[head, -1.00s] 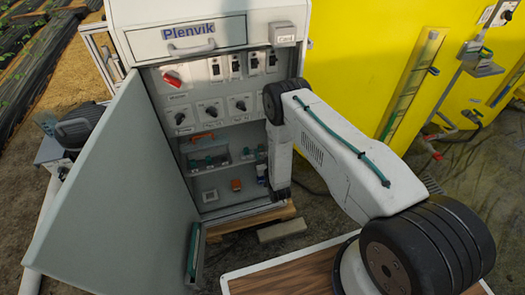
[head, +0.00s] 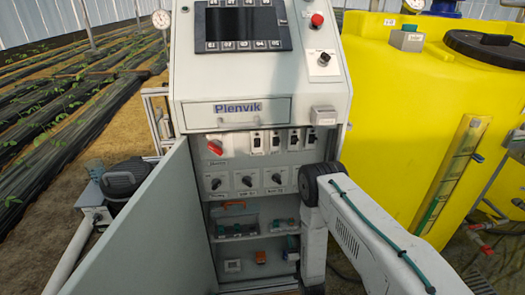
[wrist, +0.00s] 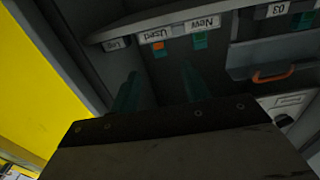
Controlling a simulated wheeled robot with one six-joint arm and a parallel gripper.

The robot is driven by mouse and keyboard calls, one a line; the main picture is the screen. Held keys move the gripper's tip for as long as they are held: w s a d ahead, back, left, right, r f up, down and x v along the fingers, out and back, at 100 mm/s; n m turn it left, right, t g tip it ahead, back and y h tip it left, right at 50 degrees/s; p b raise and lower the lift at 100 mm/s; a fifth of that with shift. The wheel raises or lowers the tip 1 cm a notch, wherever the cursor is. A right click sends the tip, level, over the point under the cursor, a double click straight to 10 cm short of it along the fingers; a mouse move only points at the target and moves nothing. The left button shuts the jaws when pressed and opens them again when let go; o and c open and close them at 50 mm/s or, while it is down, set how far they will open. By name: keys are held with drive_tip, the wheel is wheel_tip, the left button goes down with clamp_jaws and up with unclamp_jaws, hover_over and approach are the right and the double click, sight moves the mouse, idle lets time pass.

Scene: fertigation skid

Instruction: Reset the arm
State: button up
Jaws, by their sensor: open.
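My gripper (wrist: 160,82) shows in the wrist view as two teal fingers, apart, with nothing seen between them. It points into the cabinet near a shelf edge with labels "Used" (wrist: 156,36) and "New" (wrist: 201,24). A small orange piece and a teal piece sit by these labels. In the head view my arm (head: 365,225) reaches down in front of the right side of the open grey cabinet (head: 262,172). My gripper is hidden or cut off there.
The cabinet door (head: 140,230) stands open at the left. A red rotary switch (head: 215,147) and several black knobs line the panel. A closed drawer (head: 238,112) is above. A yellow tank (head: 400,130) stands close at the right. A bin with an orange handle (wrist: 272,75) is near.

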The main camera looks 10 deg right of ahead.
drive_tip(key=s+f+g, duration=0.5)
drive_tip(key=f+g, duration=0.3)
drive_tip(key=g, duration=0.2)
drive_tip(key=s+r+g, duration=0.3)
drive_tip(key=s+r, duration=0.1)
drive_tip(key=r, duration=0.8)
drive_tip(key=s+r+g, duration=0.3)
drive_tip(key=r, duration=0.9)
drive_tip(key=s+r+g, duration=0.3)
drive_tip(key=s+r, duration=0.1)
drive_tip(key=r, duration=0.8)
drive_tip(key=s+d+r+t, duration=0.1)
drive_tip(key=s+r, duration=1)
drive_tip(key=r, duration=0.3)
drive_tip(key=s+d+r+t, duration=0.1)
drive_tip(key=s+d+r, duration=0.1)
drive_tip(key=s+r, duration=0.9)
drive_tip(key=shift+s+r, duration=0.35)
drive_tip(key=shift+r, duration=1.4)
